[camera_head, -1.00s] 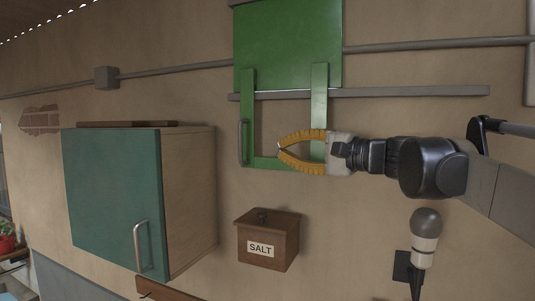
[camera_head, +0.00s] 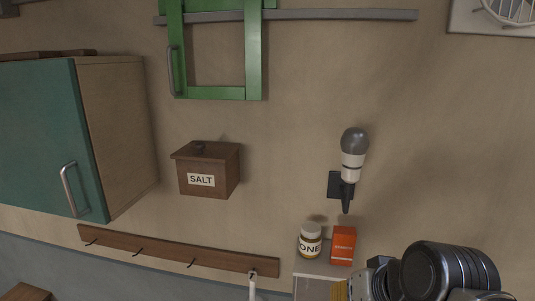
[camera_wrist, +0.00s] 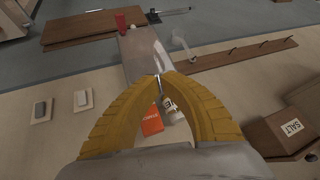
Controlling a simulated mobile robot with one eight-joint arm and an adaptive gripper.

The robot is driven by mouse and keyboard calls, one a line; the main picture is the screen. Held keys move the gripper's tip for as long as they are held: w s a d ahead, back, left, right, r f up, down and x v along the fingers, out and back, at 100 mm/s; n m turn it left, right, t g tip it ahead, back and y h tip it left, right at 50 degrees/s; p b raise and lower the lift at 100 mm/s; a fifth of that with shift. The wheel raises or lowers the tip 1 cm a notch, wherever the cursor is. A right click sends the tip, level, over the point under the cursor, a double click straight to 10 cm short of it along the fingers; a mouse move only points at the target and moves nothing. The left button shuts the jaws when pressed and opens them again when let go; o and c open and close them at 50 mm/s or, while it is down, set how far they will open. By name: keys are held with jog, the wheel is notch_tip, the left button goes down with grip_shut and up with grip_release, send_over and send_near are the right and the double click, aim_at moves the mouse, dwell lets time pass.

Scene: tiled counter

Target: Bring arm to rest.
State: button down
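My gripper (camera_wrist: 158,78) has two ribbed yellow fingers that arch together, and their tips meet in the wrist view with nothing seen held between them. In the head view my arm is low at the right, and only a bit of yellow finger shows at the bottom edge, close to a small shelf (camera_head: 316,268). In the wrist view the orange box (camera_wrist: 152,122) shows between the fingers, with the jar partly hidden behind the right finger.
A wooden salt box (camera_head: 209,172), a teal cabinet (camera_head: 50,140) and a green frame (camera_head: 254,65) are on the wall. A grey-and-white wall fixture (camera_head: 352,165) sits above the shelf. A hook rail (camera_head: 170,250) runs left of it. The wall between these is bare.

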jog(key=s+d+f+h, duration=0.3)
jog(key=s+d+f, duration=0.1)
jog(key=d+f, duration=0.2)
notch_tip(320, 180, down, 36)
jog(key=b, duration=3.6)
jog(key=shift+a+r+n+y+b, duration=0.25)
jog(key=shift+a+n+y+b, duration=0.05)
jog(key=shift+a, duration=0.05)
jog(key=shift+w, duration=0.1)
